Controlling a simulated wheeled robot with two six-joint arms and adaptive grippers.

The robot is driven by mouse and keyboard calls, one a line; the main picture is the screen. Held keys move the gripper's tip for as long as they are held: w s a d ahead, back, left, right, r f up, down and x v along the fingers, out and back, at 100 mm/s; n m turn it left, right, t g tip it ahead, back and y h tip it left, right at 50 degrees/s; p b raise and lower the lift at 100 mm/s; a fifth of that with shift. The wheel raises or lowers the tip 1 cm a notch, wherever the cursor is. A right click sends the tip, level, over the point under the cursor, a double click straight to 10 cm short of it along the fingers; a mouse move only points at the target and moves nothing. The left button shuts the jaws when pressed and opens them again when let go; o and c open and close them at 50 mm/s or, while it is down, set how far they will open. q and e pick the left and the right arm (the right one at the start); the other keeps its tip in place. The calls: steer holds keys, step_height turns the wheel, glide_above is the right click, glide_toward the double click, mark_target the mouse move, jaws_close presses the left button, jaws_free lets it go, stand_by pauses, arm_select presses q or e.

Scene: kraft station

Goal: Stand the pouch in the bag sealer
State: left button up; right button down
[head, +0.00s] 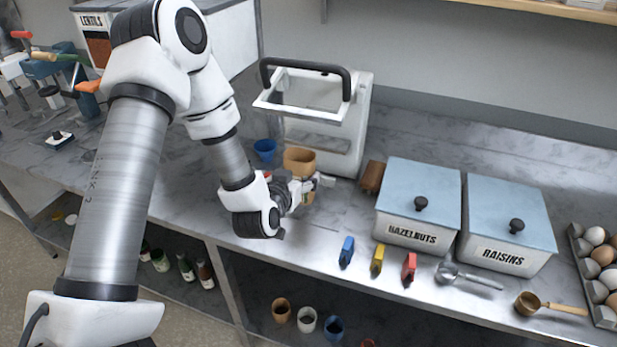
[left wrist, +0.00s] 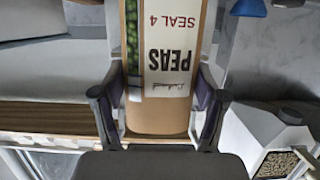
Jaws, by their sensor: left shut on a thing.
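My left gripper (head: 306,187) is shut on a brown kraft pouch (head: 299,160), which it holds upright above the worktop in front of the bag sealer. In the left wrist view the pouch (left wrist: 165,62) has a white label reading PEAS and SEAL 4 beside a green strip, with the gripper fingers (left wrist: 158,112) on both its sides. The white bag sealer (head: 352,125) stands behind the pouch, with its black-handled frame (head: 310,62) raised. The pouch and gripper hide part of its front base. I cannot tell whether the pouch touches it. My right gripper is out of view.
A blue cup (head: 264,150) stands left of the sealer, a brown block (head: 373,177) right of it. The hazelnuts bin (head: 418,200) and raisins bin (head: 508,225) stand further right. Blue (head: 347,250), yellow (head: 377,260) and red (head: 409,268) clips lie near the front edge.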

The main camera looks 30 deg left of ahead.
arm_select(q)
steer(key=p+x, duration=0.1)
steer(key=x, duration=0.3)
steer(key=f+p+x, duration=0.1)
steer(key=p+x, duration=0.1)
steer(key=x, duration=0.2)
steer(key=shift+s+f, duration=0.1)
steer(key=shift+f, duration=0.3)
steer(key=shift+f+b, duration=0.15)
steer(key=shift+b, duration=0.2)
steer(key=o, duration=1.3)
